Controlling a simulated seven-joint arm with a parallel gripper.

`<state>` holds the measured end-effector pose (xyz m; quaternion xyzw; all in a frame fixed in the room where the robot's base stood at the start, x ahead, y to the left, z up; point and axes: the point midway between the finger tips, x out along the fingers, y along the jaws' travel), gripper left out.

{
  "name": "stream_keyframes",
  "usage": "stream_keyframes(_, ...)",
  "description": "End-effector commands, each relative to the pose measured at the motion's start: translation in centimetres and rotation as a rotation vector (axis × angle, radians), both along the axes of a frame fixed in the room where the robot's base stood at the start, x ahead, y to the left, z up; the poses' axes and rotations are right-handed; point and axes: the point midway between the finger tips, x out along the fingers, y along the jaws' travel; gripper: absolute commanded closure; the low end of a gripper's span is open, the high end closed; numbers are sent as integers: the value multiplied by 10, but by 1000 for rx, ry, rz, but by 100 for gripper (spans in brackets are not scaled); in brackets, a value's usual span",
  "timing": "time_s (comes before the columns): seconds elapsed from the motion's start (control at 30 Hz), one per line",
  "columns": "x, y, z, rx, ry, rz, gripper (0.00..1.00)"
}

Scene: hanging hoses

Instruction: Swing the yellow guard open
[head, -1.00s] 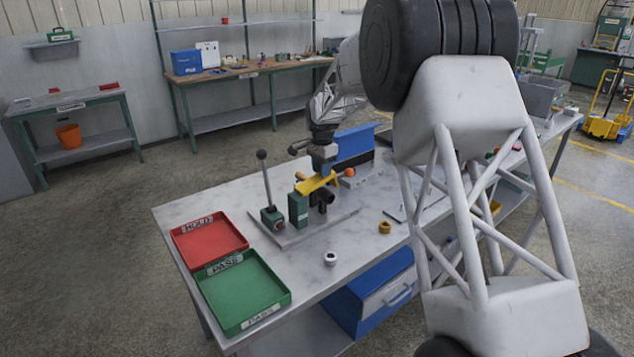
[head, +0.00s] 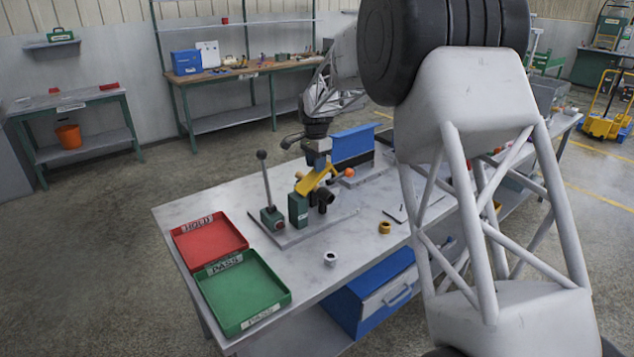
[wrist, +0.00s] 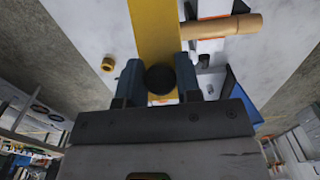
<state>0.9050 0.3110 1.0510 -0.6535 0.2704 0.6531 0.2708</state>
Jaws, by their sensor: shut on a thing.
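The yellow guard (head: 310,183) is on the fixture on the workbench, beside a green block (head: 298,209). It slopes, with its right end raised towards my gripper (head: 323,165). In the wrist view the guard (wrist: 155,28) runs away from my gripper as a wide yellow strip. A round black knob (wrist: 160,78) on it sits between my two blue-grey fingers, which are shut on it. A dark pipe fitting (head: 324,198) shows below the guard. The guard's hinge is too small to make out.
A lever with a black knob (head: 262,155) stands left of the green block. A blue panel (head: 353,146) stands close behind my gripper. A red tray (head: 208,238) and a green tray (head: 243,290) lie at the left. A brass ring (head: 385,227) and a metal ring (head: 330,258) lie in front.

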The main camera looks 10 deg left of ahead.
Motion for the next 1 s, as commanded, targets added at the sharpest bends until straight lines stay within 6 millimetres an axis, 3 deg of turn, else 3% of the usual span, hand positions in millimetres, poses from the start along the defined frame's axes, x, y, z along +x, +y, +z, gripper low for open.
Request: stream_keyframes(1.0,-21,21,15,0,1,1,81)
